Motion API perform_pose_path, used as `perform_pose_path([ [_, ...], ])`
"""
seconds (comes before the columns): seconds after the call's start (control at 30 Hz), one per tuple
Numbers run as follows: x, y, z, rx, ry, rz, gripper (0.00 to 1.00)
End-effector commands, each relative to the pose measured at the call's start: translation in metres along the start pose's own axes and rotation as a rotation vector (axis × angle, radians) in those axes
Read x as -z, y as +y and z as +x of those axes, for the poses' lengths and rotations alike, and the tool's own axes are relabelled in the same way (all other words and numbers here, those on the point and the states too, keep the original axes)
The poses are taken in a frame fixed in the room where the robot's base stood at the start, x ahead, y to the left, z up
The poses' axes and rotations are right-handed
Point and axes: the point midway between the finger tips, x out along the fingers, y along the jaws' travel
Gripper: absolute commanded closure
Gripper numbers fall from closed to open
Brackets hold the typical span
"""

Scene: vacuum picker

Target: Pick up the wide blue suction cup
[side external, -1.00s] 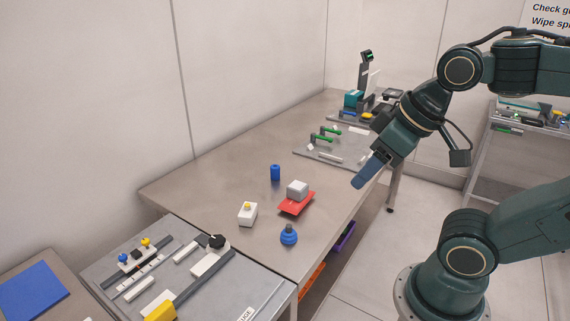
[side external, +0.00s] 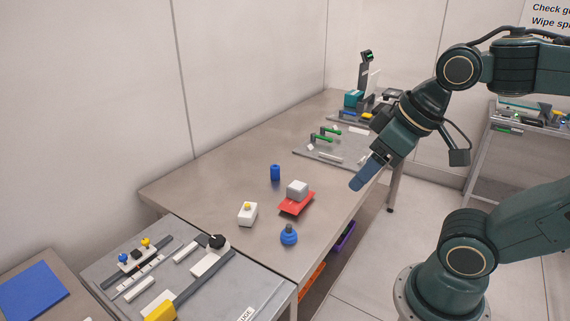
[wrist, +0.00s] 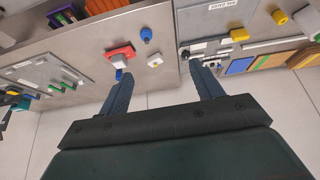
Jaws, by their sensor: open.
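The wide blue suction cup (side external: 289,237) stands upright on the steel table (side external: 213,188), near its front edge, with a dark top and a broad blue base. It also shows in the wrist view (wrist: 146,35), at the upper middle. My gripper (side external: 362,184) hangs in the air to the right of the table's front edge, above and well apart from the cup. In the wrist view its two fingers (wrist: 160,70) are spread wide with nothing between them.
A grey fixture board (side external: 100,279) lies at left front. Green-handled clamps (side external: 325,134) stand at the back.

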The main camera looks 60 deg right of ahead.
Motion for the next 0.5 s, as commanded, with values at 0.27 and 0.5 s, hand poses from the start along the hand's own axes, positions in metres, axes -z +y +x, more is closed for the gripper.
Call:
perform_pose_path([
  [0.27, 0.015, 0.003, 0.009, -0.002, -0.045, -0.145, 0.35],
  [0.5, 0.042, 0.009, 0.032, 0.013, -0.122, -0.425, 0.35],
])
